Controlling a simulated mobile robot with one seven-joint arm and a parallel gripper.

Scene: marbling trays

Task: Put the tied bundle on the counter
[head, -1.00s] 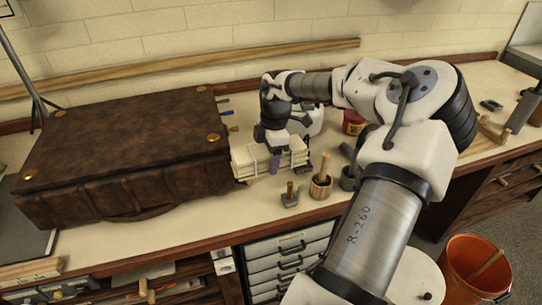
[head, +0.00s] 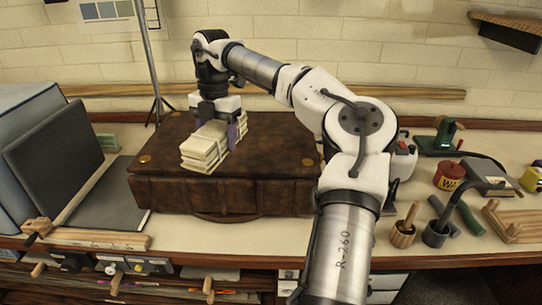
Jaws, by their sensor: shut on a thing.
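The tied bundle (head: 203,150) is a cream-coloured stack with a band around it. My gripper (head: 218,134) points down and is shut on it, with one purple finger showing on its right side. The bundle is over the left part of the closed brown case (head: 275,165); I cannot tell whether it touches the lid. The case lies flat on the pale counter (head: 290,234). The far finger is hidden.
A dark tilted board (head: 55,140) and a grey panel stand at the left. A thin stand (head: 150,60) rises behind the case. A wooden mortar (head: 403,233), a dark cup (head: 436,234) and a red tin (head: 449,176) stand at the right. A counter strip before the case is clear.

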